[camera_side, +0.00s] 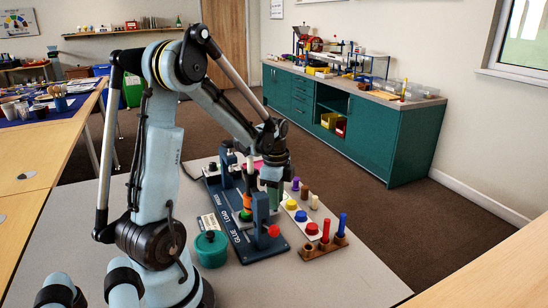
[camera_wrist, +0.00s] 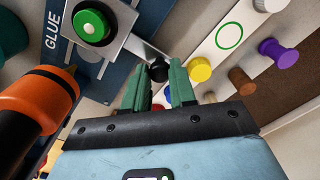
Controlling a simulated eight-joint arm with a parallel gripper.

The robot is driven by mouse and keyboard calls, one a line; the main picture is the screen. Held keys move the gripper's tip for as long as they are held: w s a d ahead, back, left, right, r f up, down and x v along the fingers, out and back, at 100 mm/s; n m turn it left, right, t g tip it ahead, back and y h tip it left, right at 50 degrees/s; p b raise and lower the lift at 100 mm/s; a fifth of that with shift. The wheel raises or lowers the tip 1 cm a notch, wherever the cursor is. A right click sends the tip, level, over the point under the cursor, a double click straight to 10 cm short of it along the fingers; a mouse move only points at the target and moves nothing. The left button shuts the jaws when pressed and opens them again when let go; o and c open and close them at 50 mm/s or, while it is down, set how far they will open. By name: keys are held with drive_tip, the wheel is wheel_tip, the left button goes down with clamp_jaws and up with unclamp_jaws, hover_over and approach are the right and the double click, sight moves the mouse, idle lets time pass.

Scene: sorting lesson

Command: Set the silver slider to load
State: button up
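The silver slider (camera_wrist: 122,45) is a flat metal plate with a green round piece (camera_wrist: 92,25) on it, beside the word GLUE on the dark blue base (camera_wrist: 82,72) in the wrist view. A black knob (camera_wrist: 159,71) shows at the slider's near end. My gripper (camera_wrist: 160,68) has its green fingers on either side of the knob, with a gap between them. Whether they press on the knob or only stand around it, I cannot tell. In the side view my gripper (camera_side: 271,185) is low over the base, which reads GLUE, LOAD, PRESS; the slider is largely hidden there.
An orange-and-black nozzle (camera_wrist: 38,100) stands close on the left in the wrist view. A white strip (camera_wrist: 212,45) with coloured knobs, including yellow (camera_wrist: 200,69), lies alongside. A blue post (camera_side: 261,212), a wooden peg holder (camera_side: 323,248) and a green pot (camera_side: 211,249) stand nearby.

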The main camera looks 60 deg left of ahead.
drive_tip(key=o, duration=0.4)
drive_tip(key=shift+r, duration=0.1)
wheel_tip(320, 180, up, 12)
drive_tip(key=shift+f, duration=0.1)
idle(0.5)
